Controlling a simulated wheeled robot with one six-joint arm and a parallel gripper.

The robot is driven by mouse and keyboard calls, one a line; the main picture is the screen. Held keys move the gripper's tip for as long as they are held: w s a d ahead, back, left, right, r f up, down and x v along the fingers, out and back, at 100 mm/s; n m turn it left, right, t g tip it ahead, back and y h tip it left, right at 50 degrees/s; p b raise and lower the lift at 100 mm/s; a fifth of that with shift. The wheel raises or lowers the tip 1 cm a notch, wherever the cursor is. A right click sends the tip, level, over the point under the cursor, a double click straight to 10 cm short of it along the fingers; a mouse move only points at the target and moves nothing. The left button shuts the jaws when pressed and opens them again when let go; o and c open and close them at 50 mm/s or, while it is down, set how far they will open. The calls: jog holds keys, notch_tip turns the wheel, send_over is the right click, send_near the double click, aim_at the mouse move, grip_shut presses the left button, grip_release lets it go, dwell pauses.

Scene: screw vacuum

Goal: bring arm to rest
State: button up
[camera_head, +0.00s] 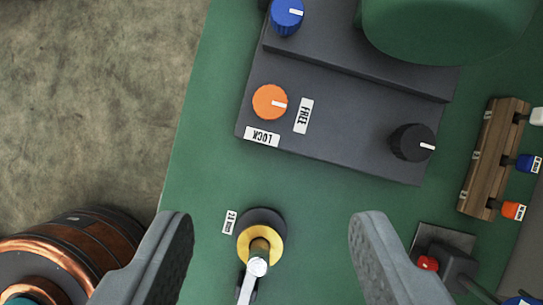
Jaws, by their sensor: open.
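My gripper (269,260) shows at the bottom of the view, its two grey fingers wide apart. Nothing is held between them. Below and between the fingers, a yellow and dark round fitting (262,240) with a metal lever or rod stands on the green bench top (190,180). I cannot tell how far above it the fingers are.
A dark grey panel (340,130) carries an orange knob (270,102), a blue knob (287,17) and a black knob (412,142). A green rounded body (450,25) is above. A wooden rack (492,157) and red button (428,263) are right. Copper coil-like equipment (75,250) is lower left.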

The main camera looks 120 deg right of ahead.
jog(key=s+a+r+m+t+h, duration=0.2)
jog(key=s+a+r+m+t, duration=0.15)
jog(key=s+r, duration=1)
jog(key=s+r+m+t, duration=0.1)
jog(key=s+r+t, duration=0.1)
jog(key=s, duration=0.7)
jog(key=s+r+m+t, duration=0.2)
jog(key=s, duration=0.7)
jog(key=s+a+f+m+t, duration=0.1)
jog(key=s+f, duration=0.3)
jog(key=s, duration=0.7)
jog(key=s+f+m+t+h, duration=0.1)
jog(key=s+f+t, duration=0.2)
jog(key=s, duration=0.8)
jog(key=s+a+f+m+t, duration=0.1)
jog(key=s+f+t, duration=0.2)
jog(key=s, duration=0.9)
notch_tip(320, 180, down, 2)
jog(key=shift+a+m+h, duration=0.3)
jog(key=shift+m, duration=0.05)
jog(key=shift+w, duration=0.1)
